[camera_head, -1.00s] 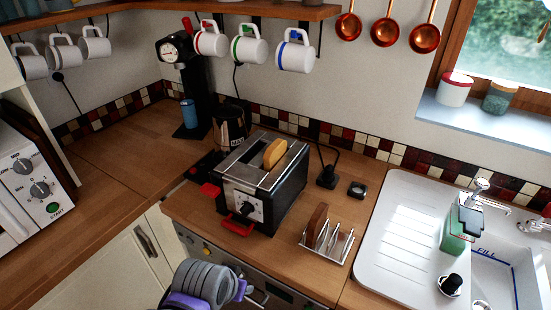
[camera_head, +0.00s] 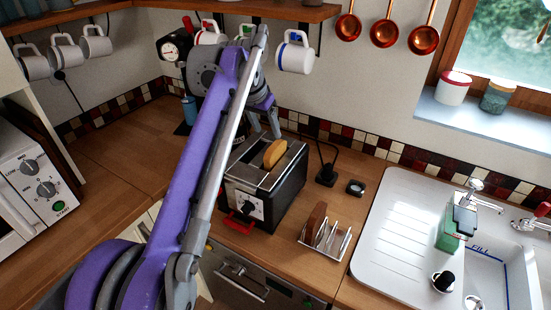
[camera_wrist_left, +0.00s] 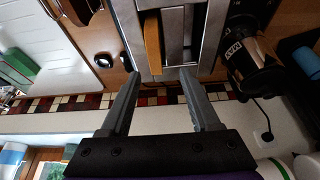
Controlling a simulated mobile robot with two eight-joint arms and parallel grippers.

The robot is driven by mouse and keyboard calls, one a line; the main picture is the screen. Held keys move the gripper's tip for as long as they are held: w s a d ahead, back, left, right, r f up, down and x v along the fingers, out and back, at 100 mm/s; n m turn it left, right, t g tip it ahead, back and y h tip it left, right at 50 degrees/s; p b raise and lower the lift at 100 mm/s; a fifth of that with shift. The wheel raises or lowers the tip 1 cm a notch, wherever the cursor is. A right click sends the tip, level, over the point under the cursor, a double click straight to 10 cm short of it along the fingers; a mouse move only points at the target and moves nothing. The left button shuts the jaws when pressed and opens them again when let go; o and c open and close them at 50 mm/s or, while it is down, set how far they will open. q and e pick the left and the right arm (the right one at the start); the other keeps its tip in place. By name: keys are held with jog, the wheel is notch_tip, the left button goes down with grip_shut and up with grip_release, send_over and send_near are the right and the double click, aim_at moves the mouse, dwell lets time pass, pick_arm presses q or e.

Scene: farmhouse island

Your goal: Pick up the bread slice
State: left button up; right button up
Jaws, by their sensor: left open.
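A golden bread slice (camera_head: 275,153) stands in a slot of the black and silver toaster (camera_head: 264,205), its top edge sticking out. A darker brown slice (camera_head: 317,222) stands in the wire toast rack (camera_head: 336,246) to the right. My left gripper (camera_head: 265,122) is at the back of the toaster, open and empty. In the left wrist view the gripper (camera_wrist_left: 159,76) has its two fingers apart near the toaster's edge, and the golden slice (camera_wrist_left: 153,45) appears between their lines, apart from both. My right gripper is not in view.
A dark kettle (camera_wrist_left: 248,50) stands close beside the toaster. Mugs, such as the blue-handled one (camera_head: 294,55), hang from the shelf above. The white sink drainer (camera_head: 395,240) lies at the right. Some counter left of the toaster is clear.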

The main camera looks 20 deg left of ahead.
aim_at(275, 146)
pick_arm(q)
jog(key=x, duration=0.4)
jog(key=shift+d+f, duration=0.1)
jog(key=shift+f, duration=0.1)
jog(key=x, duration=0.5)
jog(key=shift+d+b, duration=0.35)
jog(key=shift+s+r, duration=0.1)
grip_shut()
